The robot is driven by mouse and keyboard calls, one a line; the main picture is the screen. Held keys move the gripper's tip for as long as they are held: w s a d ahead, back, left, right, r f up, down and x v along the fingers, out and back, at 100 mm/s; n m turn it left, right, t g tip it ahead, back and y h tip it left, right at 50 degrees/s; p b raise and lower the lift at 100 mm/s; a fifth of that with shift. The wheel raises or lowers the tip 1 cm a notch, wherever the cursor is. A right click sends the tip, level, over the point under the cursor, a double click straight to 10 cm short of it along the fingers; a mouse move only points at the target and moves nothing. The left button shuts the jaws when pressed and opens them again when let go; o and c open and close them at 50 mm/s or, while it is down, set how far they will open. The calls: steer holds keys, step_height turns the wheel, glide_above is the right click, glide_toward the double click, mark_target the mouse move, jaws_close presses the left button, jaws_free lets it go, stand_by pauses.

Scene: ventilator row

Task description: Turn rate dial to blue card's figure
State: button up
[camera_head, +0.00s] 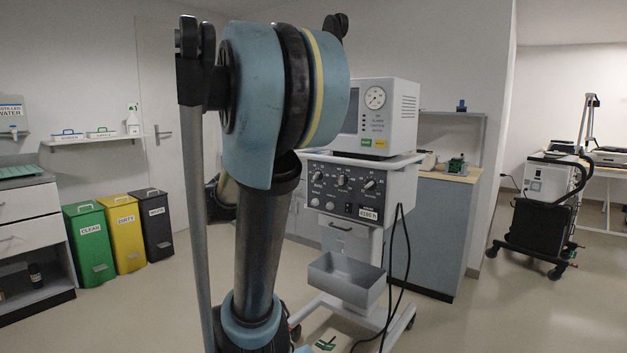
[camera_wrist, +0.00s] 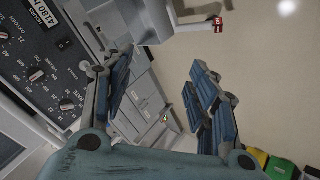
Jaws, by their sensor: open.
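A grey tray (camera_head: 345,278) juts out below the panel, and black cables (camera_head: 401,260) hang at its right. A green bin (camera_head: 90,245), a yellow bin (camera_head: 124,233) and a dark bin (camera_head: 153,224) stand at the left. A wheeled unit (camera_head: 545,205) stands far right.

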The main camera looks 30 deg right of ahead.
steer(key=w+d+r+t+h, duration=0.1)
steer(key=w+d+r+h, duration=0.55)
steer(key=w+d, duration=0.55)
steer(key=t+h, duration=0.1)
steer(key=h, duration=0.2)
glide_toward(316, 176)
steer(key=w+x, duration=0.1)
steer(key=x, duration=0.8)
steer(key=shift+w, duration=0.2)
steer(key=shift+f+y, duration=0.1)
steer(key=shift+y, duration=0.15)
steer(key=shift+t, duration=0.3)
steer(key=c, duration=1.1)
